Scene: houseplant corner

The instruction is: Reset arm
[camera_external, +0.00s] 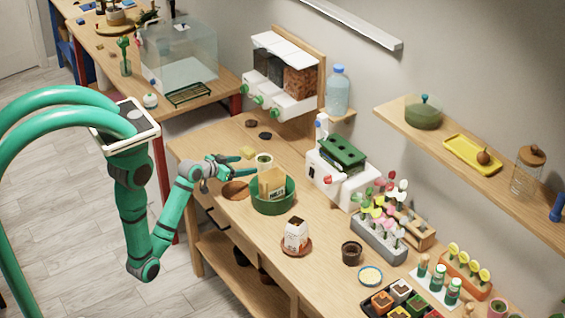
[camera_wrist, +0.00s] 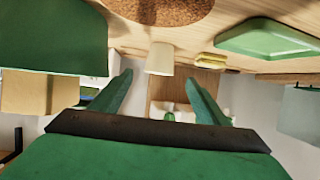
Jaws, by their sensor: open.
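My arm reaches over the wooden workbench from the left. My gripper (camera_external: 228,166) is open and empty above the bench, close to the left of a green round tub (camera_external: 273,203) that holds a tan paper bag (camera_external: 271,183). In the wrist view, which looks inverted, the two green fingers of my gripper (camera_wrist: 160,80) stand apart. A pale cup (camera_wrist: 160,58) shows beyond them, not held. The cup also shows behind the tub in the outside view (camera_external: 264,159).
A cork mat (camera_external: 235,190) lies below my gripper. A yellow block (camera_external: 247,152) is just beyond it. A carton (camera_external: 296,232) on a saucer and a dark pot (camera_external: 351,252) stand to the right. A white machine (camera_external: 330,177) stands at the wall. Open space lies left of the bench.

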